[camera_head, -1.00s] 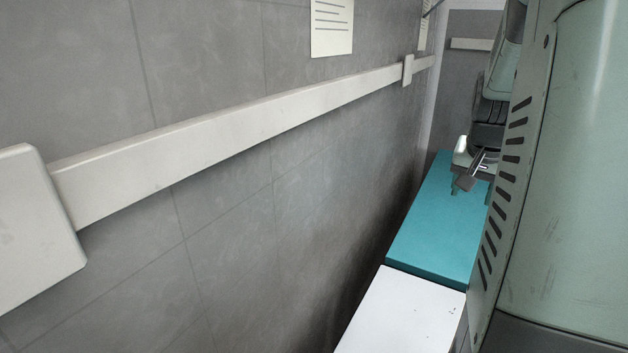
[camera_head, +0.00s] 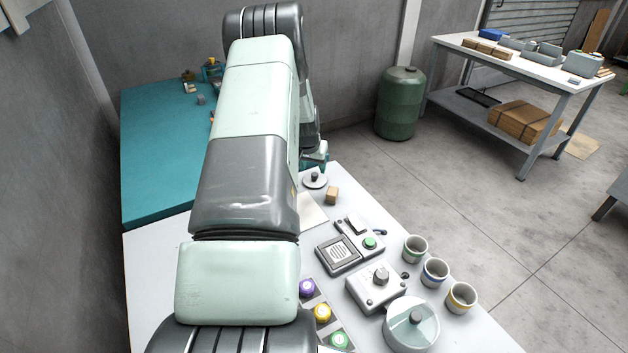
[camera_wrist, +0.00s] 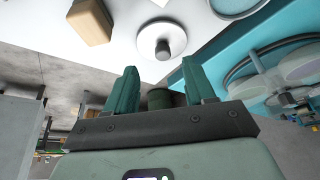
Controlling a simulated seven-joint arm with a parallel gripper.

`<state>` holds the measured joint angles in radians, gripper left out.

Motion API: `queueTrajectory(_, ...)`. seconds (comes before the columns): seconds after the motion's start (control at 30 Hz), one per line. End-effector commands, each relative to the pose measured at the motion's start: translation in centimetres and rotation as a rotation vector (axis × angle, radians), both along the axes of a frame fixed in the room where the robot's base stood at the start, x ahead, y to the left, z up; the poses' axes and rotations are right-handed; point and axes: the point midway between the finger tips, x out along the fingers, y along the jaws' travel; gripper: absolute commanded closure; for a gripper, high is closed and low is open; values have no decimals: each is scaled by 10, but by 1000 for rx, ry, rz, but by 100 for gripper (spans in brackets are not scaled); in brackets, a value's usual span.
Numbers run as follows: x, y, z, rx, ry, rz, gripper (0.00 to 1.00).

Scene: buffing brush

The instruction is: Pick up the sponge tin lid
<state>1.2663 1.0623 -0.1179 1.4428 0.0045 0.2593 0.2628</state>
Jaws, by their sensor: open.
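A round pale disc with a dark upright knob, which looks like the sponge tin lid (camera_head: 315,182), lies flat on the white worktop near its far edge. The wrist view shows the lid (camera_wrist: 153,46) beyond the fingertips, a little above the middle of the picture. My gripper (camera_wrist: 161,66) has its two teal fingers spread apart with nothing between them, and the lid's knob appears just past the gap. In the head view my gripper (camera_head: 318,163) is partly hidden behind my arm, close beside the lid's far side.
A wooden block (camera_head: 332,195) stands right next to the lid. Nearer are a grey device with a green button (camera_head: 370,243), a box with a knob (camera_head: 377,288), a round lidded tin (camera_head: 411,328) and three cups (camera_head: 434,271). A teal bench (camera_head: 160,150) adjoins at left.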

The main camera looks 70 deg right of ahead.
Motion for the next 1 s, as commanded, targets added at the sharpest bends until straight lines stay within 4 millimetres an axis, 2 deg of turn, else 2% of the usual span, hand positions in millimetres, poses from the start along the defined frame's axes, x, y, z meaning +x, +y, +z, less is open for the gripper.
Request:
queueTrajectory(0.17,1,-6,-12,0,-1,1,46)
queueTrajectory(0.5,3,-28,-51,2,-1,0,46)
queueTrajectory(0.77,4,-29,-53,0,-1,0,46)
queueTrajectory(0.87,4,-29,-53,0,-1,1,58)
queueTrajectory(1.0,4,-29,-53,0,-1,1,80)
